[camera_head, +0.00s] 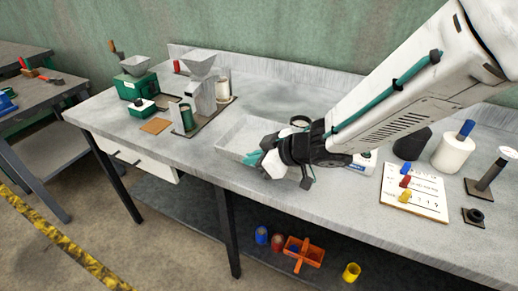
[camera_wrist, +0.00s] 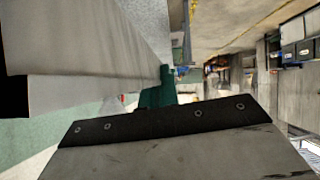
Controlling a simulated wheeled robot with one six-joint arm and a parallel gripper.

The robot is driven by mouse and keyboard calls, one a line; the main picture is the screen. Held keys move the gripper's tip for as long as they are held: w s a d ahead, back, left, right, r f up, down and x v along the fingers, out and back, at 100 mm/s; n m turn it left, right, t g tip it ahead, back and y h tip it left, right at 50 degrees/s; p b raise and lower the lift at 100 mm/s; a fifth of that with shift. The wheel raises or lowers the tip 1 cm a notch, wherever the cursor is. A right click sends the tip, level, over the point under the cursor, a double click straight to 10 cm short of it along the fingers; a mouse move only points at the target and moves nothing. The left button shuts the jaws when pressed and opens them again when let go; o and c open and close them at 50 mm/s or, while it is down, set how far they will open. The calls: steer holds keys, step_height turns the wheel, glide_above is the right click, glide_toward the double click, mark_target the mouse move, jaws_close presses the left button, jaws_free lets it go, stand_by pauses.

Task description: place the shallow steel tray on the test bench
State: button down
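The shallow steel tray (camera_head: 238,133) is a pale grey, open rectangular pan on the bench top, near the front edge. It looks empty and level; my gripper hides its front right part. My gripper (camera_head: 256,159) reaches in from the right, its teal fingertips at the tray's front right rim. I cannot tell whether they grip the rim. In the wrist view one teal finger (camera_wrist: 158,90) shows against a large pale grey surface, which may be the tray's wall. The test bench (camera_head: 330,188) is a long grey metal-topped table.
On the bench left stand a grinder with a steel hopper (camera_head: 200,85), a green machine (camera_head: 137,88) and a brown square (camera_head: 155,126). To the right are a board with coloured pieces (camera_head: 414,192) and a white cylinder (camera_head: 452,153). An orange carrier (camera_head: 303,253) sits on the lower shelf.

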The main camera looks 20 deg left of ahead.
mark_target(256, 188)
steer(key=shift+f, duration=3.2)
steer(key=shift+f, duration=0.55)
steer(key=c, duration=1.6)
jaws_free()
steer(key=shift+d, duration=0.1)
steer(key=v, duration=0.7)
steer(key=shift+d+r, duration=0.25)
steer(key=shift+d, duration=0.1)
